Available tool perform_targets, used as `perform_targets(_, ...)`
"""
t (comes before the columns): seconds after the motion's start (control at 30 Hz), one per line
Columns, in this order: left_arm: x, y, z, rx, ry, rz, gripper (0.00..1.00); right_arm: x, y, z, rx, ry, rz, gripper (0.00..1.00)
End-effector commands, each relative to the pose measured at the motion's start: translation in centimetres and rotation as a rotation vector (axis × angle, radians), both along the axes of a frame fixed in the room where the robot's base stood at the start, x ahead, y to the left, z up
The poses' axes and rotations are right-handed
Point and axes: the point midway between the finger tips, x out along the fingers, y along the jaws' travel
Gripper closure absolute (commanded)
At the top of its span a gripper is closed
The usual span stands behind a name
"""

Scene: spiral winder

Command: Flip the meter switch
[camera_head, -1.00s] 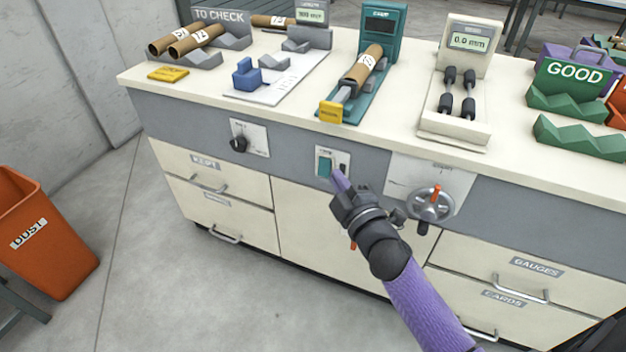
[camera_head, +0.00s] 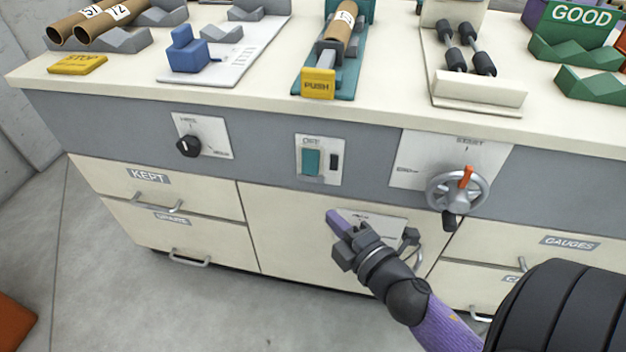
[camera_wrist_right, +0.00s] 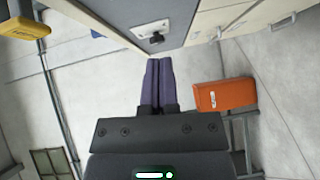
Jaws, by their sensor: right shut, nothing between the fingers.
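The switch, a teal rocker (camera_head: 311,162) on a small white plate (camera_head: 330,176), is set in the bench's grey front band. A small dark slot sits to its right; the lettering above is too small to read surely. My right gripper (camera_head: 335,217), with purple fingers, is shut and empty. In the head view it appears below the switch plate, in front of the cream cabinet front, and does not cover the switch. Its closed fingers also show in the right wrist view (camera_wrist_right: 158,84), where the rocker is not seen. My left gripper is not in view.
The worktop's front edge (camera_head: 250,105) overhangs above. Drawer handles (camera_head: 188,258) stick out below.

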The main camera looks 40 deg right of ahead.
Motion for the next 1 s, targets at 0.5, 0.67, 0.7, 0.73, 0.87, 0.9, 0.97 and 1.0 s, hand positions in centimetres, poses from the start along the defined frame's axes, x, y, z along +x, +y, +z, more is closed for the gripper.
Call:
perform_targets(0.5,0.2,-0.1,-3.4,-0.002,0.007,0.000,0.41,9.7,-2.5,-1.5,-0.006,0.004,0.000,1.00)
perform_targets(0.67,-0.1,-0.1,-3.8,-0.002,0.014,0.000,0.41,10.5,-3.5,-1.4,-0.003,0.002,0.000,1.00)
perform_targets(0.7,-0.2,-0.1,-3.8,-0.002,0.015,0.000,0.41,10.6,-3.6,-1.4,-0.002,0.002,0.000,1.00)
perform_targets(0.73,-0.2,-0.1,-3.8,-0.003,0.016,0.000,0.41,10.6,-3.6,-1.3,-0.002,0.001,0.000,1.00)
perform_targets(0.87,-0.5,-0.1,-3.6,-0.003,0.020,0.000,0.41,10.6,-3.6,-1.2,0.000,0.001,0.000,1.00)
perform_targets(0.9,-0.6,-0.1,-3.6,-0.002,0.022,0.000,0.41,10.6,-3.6,-1.2,0.000,0.001,0.000,1.00)
perform_targets(0.97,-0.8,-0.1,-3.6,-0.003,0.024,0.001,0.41,10.6,-3.6,-1.2,0.000,0.001,0.000,1.00)
perform_targets(1.0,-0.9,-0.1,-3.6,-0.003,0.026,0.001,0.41,10.6,-3.6,-1.2,-0.001,0.000,0.000,1.00)
